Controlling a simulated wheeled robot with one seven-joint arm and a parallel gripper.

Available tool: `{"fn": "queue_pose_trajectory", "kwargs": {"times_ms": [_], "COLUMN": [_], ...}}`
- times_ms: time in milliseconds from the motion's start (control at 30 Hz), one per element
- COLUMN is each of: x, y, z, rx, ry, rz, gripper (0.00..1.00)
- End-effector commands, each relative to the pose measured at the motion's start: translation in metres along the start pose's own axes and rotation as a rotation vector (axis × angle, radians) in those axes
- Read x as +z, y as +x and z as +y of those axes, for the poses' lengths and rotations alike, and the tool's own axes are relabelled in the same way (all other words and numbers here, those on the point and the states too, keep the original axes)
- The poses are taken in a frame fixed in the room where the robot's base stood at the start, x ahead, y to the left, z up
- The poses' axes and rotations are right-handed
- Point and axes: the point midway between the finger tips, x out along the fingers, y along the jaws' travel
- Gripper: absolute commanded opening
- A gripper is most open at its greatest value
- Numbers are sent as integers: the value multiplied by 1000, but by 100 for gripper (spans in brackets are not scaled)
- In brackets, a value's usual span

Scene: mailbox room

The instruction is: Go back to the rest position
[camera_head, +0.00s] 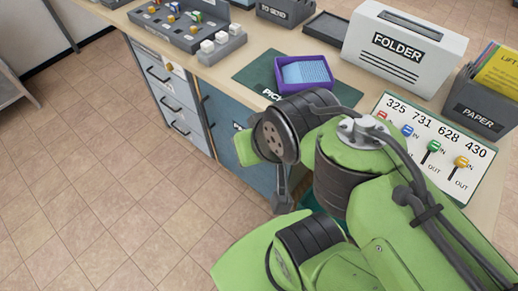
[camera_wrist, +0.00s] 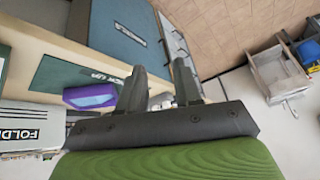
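My gripper (camera_wrist: 160,70) shows in the wrist view with its two dark fingers spread apart and nothing between them. It is open and empty. In the head view my green arm is folded in front of the counter, and the gripper is mostly hidden behind the arm's links. In the wrist view the fingers overlap the counter's front edge and the blue cabinet front (camera_wrist: 110,32). I cannot tell the exact gap between them.
On the counter stand a purple tray (camera_head: 305,86) on a green mat (camera_head: 258,76), a white folder box (camera_head: 402,50), a grey paper bin (camera_head: 478,108), a key board (camera_head: 440,138) and a dark sorting tray (camera_head: 180,28). Tiled floor (camera_head: 95,190) at left is clear.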

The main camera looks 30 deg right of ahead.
Motion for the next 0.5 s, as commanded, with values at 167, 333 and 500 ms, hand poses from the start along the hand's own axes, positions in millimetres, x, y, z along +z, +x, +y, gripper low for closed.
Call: {"fn": "queue_pose_trajectory", "kwargs": {"times_ms": [167,333,500], "x": [23,23,14], "y": [-18,-17,-33], "z": [3,3,1], "rx": [12,13,13], "ry": [-197,-196,-195], "rz": [-16,-17,-16], "gripper": [34,34,34]}}
